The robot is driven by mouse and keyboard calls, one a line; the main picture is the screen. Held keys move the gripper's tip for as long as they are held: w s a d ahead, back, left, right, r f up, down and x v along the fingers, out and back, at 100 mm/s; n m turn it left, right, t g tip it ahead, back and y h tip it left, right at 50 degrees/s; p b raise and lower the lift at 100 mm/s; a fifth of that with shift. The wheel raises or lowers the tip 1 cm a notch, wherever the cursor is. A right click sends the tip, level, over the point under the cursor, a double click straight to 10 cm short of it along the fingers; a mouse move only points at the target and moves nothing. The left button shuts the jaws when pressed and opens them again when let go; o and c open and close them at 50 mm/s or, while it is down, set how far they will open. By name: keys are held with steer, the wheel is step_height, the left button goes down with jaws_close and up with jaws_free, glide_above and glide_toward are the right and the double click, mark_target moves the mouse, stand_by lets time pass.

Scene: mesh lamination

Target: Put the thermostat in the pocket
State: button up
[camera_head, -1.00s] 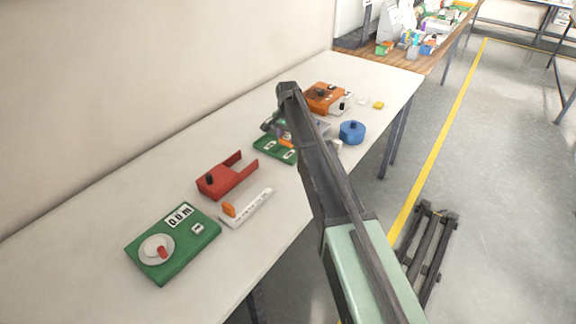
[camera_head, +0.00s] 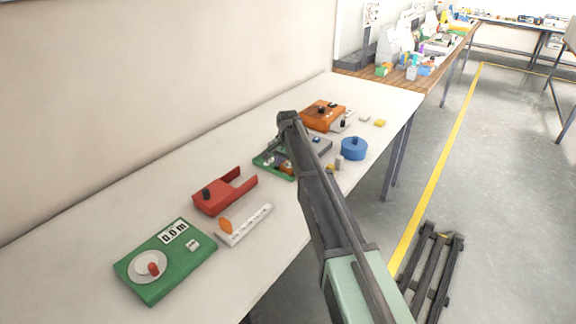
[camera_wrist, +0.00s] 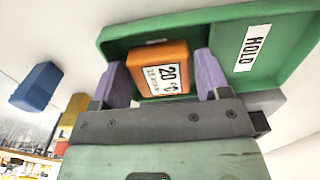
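The thermostat is a small orange block (camera_wrist: 158,68) with a white label reading 20 °C. In the head view the orange thermostat (camera_head: 287,169) shows low at the green tray (camera_head: 262,162), partly hidden by my arm.
A red bracket (camera_head: 222,196), a white strip with an orange knob (camera_head: 245,226) and a green box with a dial (camera_head: 190,262) lie nearer on the table. An orange box (camera_head: 322,115) and a blue round pot (camera_head: 354,149) stand beyond. The table's left front is clear.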

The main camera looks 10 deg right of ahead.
mark_target(288, 166)
step_height(288, 166, up, 13)
steer(key=p, duration=1.3)
steer(key=s+n, duration=0.9)
steer(key=s, duration=3)
steer(key=shift+d+f+b, duration=0.35)
steer(key=shift+d, duration=0.05)
